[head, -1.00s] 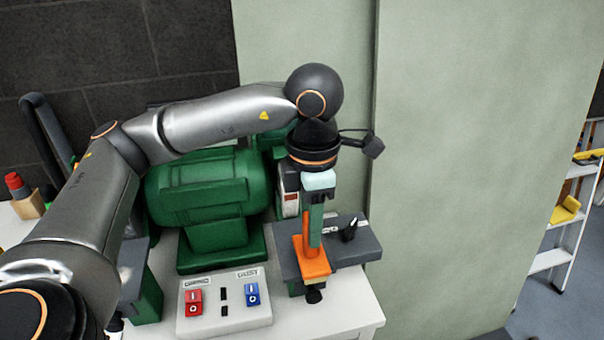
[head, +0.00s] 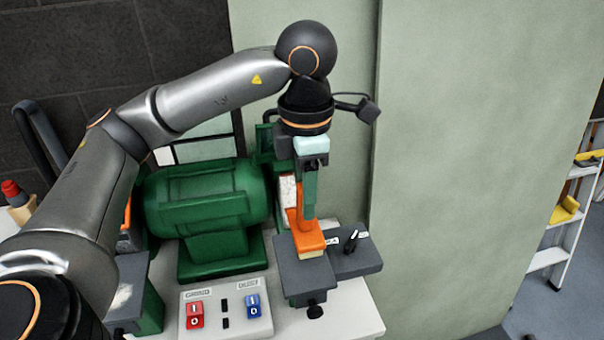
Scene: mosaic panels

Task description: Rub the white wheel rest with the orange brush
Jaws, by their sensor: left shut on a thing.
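My left gripper (head: 310,190) points down, shut on the orange brush (head: 308,236). The brush's pale bristles (head: 313,253) face down over the dark grey rest plate (head: 300,276) in front of the grinder's right wheel. I cannot tell whether they touch it. A pale strip of the white wheel (head: 287,188) shows behind the brush, left of the gripper. The green bench grinder (head: 205,205) stands to the left of the gripper. The brush and gripper hide part of the wheel and the back of the rest. My right gripper is not in view.
A switch box (head: 227,308) with red and blue switches sits in front of the grinder. A dark grey block with a black knob (head: 352,241) stands right of the rest. Another rest (head: 124,295) is at left, near my arm.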

